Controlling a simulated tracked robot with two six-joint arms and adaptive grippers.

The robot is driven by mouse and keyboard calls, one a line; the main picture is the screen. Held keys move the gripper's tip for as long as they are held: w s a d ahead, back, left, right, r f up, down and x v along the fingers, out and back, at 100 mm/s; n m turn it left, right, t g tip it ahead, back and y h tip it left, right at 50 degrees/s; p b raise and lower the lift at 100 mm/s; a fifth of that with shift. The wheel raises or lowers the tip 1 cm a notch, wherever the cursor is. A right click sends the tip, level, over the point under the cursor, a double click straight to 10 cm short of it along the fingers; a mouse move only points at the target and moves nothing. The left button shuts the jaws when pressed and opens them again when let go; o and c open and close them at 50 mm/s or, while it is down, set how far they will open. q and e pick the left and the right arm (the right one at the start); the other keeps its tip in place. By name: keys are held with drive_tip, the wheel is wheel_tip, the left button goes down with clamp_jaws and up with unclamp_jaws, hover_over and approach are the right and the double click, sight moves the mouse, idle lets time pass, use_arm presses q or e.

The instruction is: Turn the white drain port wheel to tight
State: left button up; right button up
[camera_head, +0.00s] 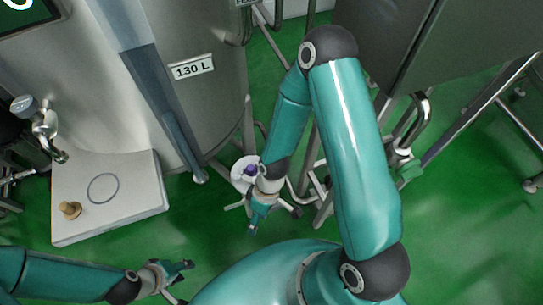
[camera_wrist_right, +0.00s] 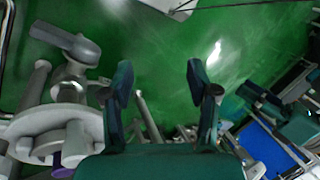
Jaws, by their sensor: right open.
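The white drain port wheel (camera_head: 240,174) is a pale disc with a purple hub, low beside the steel tank in the head view. My right gripper and forearm cover part of it. In the right wrist view the wheel (camera_wrist_right: 32,125) is at the lower left, cut by the frame edge, with a grey valve fitting above it. My right gripper (camera_wrist_right: 158,82) is open and empty, its fingers pointing over green floor. The wheel lies to the left of the fingers, not between them. My left gripper (camera_head: 186,282) is open and empty at the bottom of the head view.
The tank (camera_head: 205,110) bears a "130 L" label. A white box-like counter (camera_head: 125,205) with a ring mark and a brass knob stands at the left. Steel pipes and legs (camera_head: 318,190) crowd the right gripper. Green floor (camera_head: 215,225) is open in front.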

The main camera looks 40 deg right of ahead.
drive_tip(key=w+d+r+n+t+h+b, duration=0.1)
drive_tip(key=w+d+r+n+h+b, duration=0.1)
drive_tip(key=w+d+r+n, duration=0.6)
drive_tip(key=w+d+r+n+t+h+b, duration=0.1)
drive_tip(key=w+d+r+n+h+b, duration=0.15)
drive_tip(key=w+d+r+n, duration=0.55)
drive_tip(key=f+m, duration=0.1)
drive_tip(key=f, duration=0.4)
drive_tip(key=s+a+f+m+b, duration=0.1)
drive_tip(key=f, duration=0.3)
drive_tip(key=s+f+m+b, duration=0.1)
drive_tip(key=f, duration=0.4)
drive_tip(key=shift+a+f, duration=0.25)
drive_tip(key=shift+f, duration=0.05)
clamp_jaws()
